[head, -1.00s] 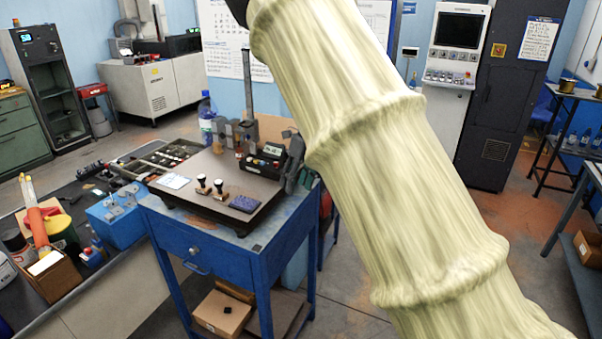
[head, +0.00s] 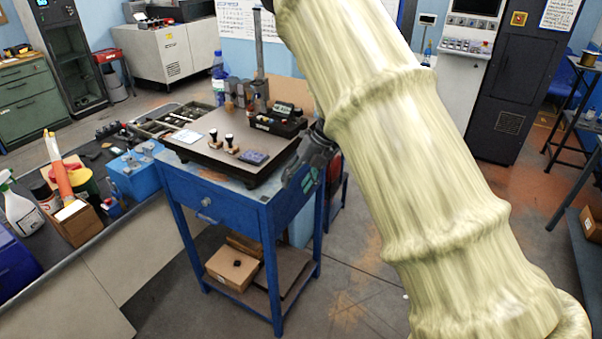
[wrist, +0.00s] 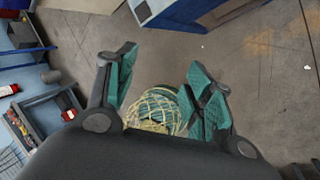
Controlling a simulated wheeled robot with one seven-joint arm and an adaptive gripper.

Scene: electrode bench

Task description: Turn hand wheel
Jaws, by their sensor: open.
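My gripper (head: 303,178) hangs beside the right edge of the blue table in the head view, dark with teal pads. In the wrist view my gripper (wrist: 164,66) has its two teal-padded fingers spread apart, with nothing held between them. A round teal thing wrapped in pale yellow strands (wrist: 160,110) shows beyond the fingers, partly hidden by them and by the gripper body. I cannot tell what it is or how far off it lies. No hand wheel can be made out for certain in either view.
The blue table (head: 235,213) carries a dark plate, two stamps and a black control box (head: 278,120). A cardboard box (head: 233,268) sits on its lower shelf. A cluttered bench stands left. My arm hides much of the right side. Floor (head: 355,270) right of the table is open.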

